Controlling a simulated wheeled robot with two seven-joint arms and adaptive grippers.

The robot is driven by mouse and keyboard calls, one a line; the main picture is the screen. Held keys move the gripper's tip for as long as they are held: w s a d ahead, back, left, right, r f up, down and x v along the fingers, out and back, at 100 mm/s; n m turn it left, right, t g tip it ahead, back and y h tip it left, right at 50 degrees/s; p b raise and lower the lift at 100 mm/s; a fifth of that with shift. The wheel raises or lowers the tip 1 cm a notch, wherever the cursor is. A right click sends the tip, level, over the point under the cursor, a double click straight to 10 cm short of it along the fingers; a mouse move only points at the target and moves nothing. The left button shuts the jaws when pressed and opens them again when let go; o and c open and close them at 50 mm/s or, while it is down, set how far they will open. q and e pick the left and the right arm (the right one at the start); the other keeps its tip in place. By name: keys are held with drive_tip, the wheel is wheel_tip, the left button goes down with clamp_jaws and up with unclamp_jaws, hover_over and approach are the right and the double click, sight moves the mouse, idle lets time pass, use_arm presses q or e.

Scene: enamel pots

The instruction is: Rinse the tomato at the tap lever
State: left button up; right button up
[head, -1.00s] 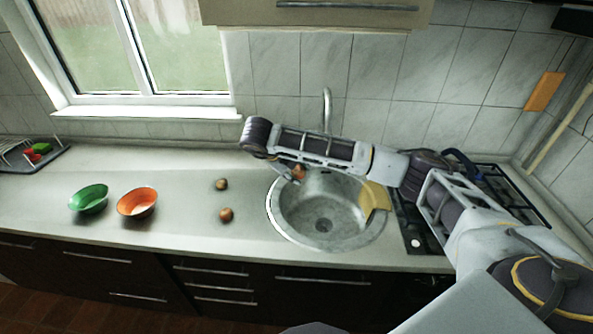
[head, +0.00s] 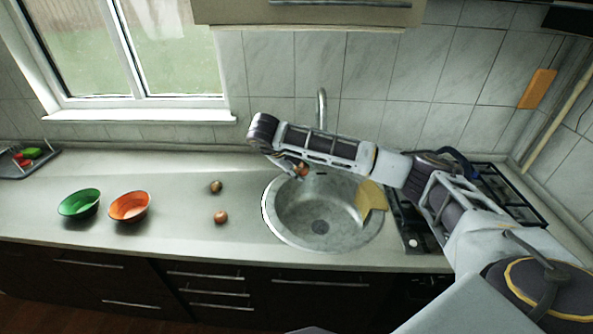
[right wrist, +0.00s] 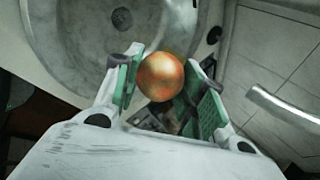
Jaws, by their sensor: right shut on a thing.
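The tomato (head: 301,169), round and orange-red, is held by my right gripper (head: 293,169) over the back left part of the sink. In the right wrist view the tomato (right wrist: 161,76) sits between the two green-padded fingers, with the sink basin and its drain beyond it. The silver tap (head: 322,105) rises behind my right forearm, and its lower part is hidden. The tap spout (right wrist: 285,110) also shows at the right in the right wrist view. I cannot make out the tap lever clearly. My left gripper is out of view.
The round sink (head: 290,232) has a yellow thing (head: 371,200) on its right rim. Two onion-like things (head: 215,187) (head: 221,217), an orange bowl (head: 130,206) and a green bowl (head: 79,203) stand left. A stove (head: 500,190) lies right, partly behind my arm.

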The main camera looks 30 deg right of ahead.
sight(298, 169)
drive_tip(key=w+d+f+b, duration=0.2)
drive_tip(key=d, duration=0.8)
drive_tip(key=shift+w, duration=0.35)
idle(0.6)
drive_tip(key=shift+a, duration=0.2)
idle(0.4)
drive_tip(key=shift+s+a, duration=0.35)
drive_tip(key=shift+a, duration=0.9)
drive_tip(key=shift+s+a, duration=0.35)
drive_tip(key=shift+a, duration=0.9)
drive_tip(key=shift+s+a, duration=0.35)
drive_tip(key=shift+a, duration=0.9)
drive_tip(key=shift+r, duration=0.1)
drive_tip(key=shift+s+a+r+p, duration=0.25)
drive_tip(key=shift+a+r+p, duration=0.15)
drive_tip(key=shift+a+r, duration=0.35)
drive_tip(key=shift+s+a+r+p, duration=0.2)
drive_tip(key=shift+a+r+p, duration=0.25)
drive_tip(key=shift+a, duration=0.35)
drive_tip(key=shift+p+v, duration=1)
drive_tip(key=shift+v, duration=0.1)
drive_tip(key=shift+a+f, duration=0.15)
drive_tip(key=shift+a, duration=0.05)
